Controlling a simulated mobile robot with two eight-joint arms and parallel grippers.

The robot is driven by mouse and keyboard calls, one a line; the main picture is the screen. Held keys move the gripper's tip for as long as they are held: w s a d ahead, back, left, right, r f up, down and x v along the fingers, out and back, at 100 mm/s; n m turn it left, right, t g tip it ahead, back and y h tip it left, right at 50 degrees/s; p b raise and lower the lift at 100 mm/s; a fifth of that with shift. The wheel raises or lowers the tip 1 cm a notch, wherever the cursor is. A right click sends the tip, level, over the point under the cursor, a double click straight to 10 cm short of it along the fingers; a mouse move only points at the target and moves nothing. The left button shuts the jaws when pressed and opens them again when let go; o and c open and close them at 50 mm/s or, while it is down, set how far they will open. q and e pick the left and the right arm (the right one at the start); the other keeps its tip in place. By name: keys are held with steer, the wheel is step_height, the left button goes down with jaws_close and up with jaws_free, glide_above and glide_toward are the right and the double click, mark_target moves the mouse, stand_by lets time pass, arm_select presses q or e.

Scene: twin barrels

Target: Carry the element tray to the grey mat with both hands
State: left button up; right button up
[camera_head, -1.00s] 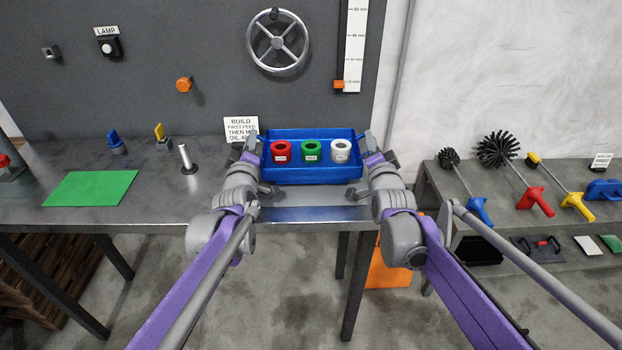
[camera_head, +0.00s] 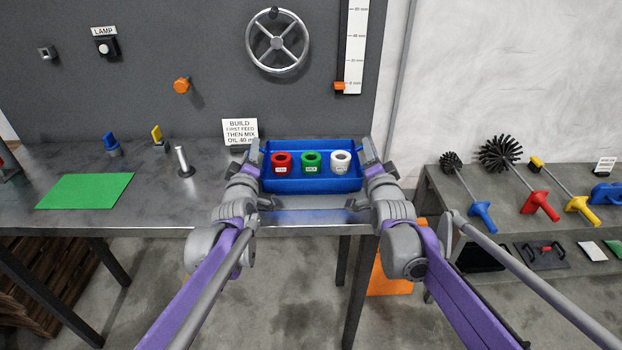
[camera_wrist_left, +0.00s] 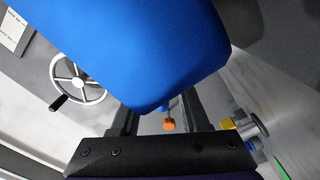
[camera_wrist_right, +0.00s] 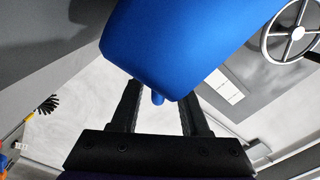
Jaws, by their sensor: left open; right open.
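Each wrist view shows the blue tray body close up, with a small blue nub between the spread fingers, left (camera_wrist_left: 165,105) and right (camera_wrist_right: 157,98). I cannot tell whether the tray touches the bench. I cannot make out a grey mat.
A green mat (camera_head: 85,191) lies on the left of the steel bench (camera_head: 150,215). A metal post (camera_head: 183,163) stands between it and the tray. A sign (camera_head: 240,131) is behind the tray's left end.

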arm_select(q)
steer(key=s, duration=1.1)
steer(key=shift+s+d, duration=0.25)
steer(key=shift+s, duration=0.1)
arm_select(e)
steer(key=shift+s, duration=0.1)
steer(key=s, duration=1.2)
steer(key=shift+d, duration=0.25)
arm_select(q)
steer(key=shift+f, duration=0.1)
